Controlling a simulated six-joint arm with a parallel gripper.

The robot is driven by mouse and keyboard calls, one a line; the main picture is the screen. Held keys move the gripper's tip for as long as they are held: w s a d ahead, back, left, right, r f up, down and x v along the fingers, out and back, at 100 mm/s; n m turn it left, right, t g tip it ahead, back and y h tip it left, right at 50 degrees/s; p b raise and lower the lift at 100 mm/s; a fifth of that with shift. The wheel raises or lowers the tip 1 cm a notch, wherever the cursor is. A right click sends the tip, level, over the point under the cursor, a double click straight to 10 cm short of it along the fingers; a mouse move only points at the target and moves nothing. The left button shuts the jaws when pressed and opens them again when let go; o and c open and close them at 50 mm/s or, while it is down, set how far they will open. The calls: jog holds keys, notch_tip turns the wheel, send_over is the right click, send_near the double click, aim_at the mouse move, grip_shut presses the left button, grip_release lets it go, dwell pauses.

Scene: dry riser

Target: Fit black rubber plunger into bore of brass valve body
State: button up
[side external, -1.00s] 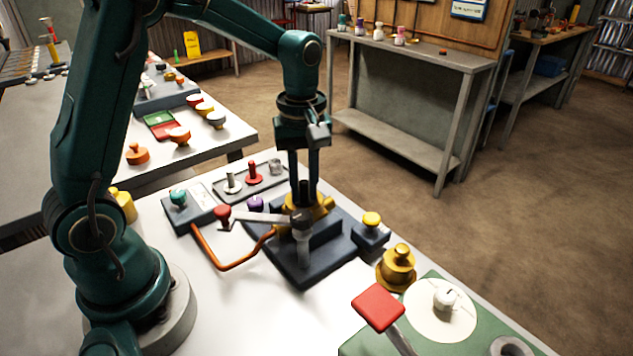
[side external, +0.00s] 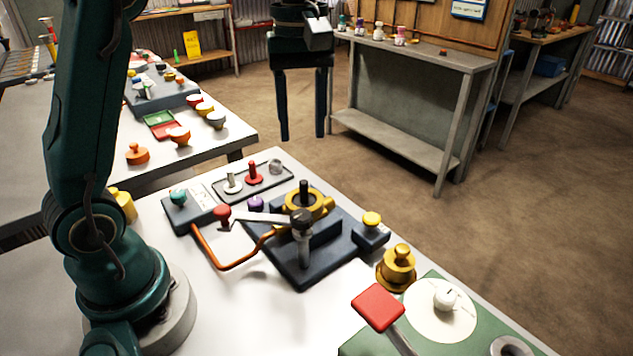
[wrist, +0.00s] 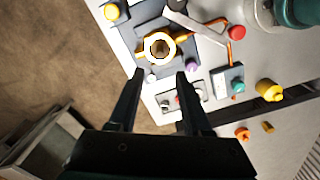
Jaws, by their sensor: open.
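The brass valve body (side external: 322,207) sits on a dark fixture plate in the middle of the near bench, and shows as a ring in the wrist view (wrist: 147,50). The black rubber plunger (side external: 304,190) stands upright in the bore, with its dark stem rising above the brass. How deep it sits is hidden. In the wrist view, the ring's centre looks dark and brownish. My gripper (side external: 301,136) is open and empty, well above the valve body and apart from it. Its fingers also show spread in the wrist view (wrist: 160,74).
A yellow knob block (side external: 371,228) and a brass stepped piece (side external: 397,267) stand to the right. The air around my gripper is clear.

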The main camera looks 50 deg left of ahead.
jog(key=s+d+f+m+t, duration=0.2)
jog(key=s+m, duration=0.4)
jog(key=s+d+f+m+t, duration=0.1)
jog(key=s+d+m+t, duration=0.1)
jog(key=s+m, duration=0.4)
jog(key=shift+s+f+m+t, duration=0.35)
jog(key=shift+s+t, duration=0.25)
jog(key=shift+t, duration=0.2)
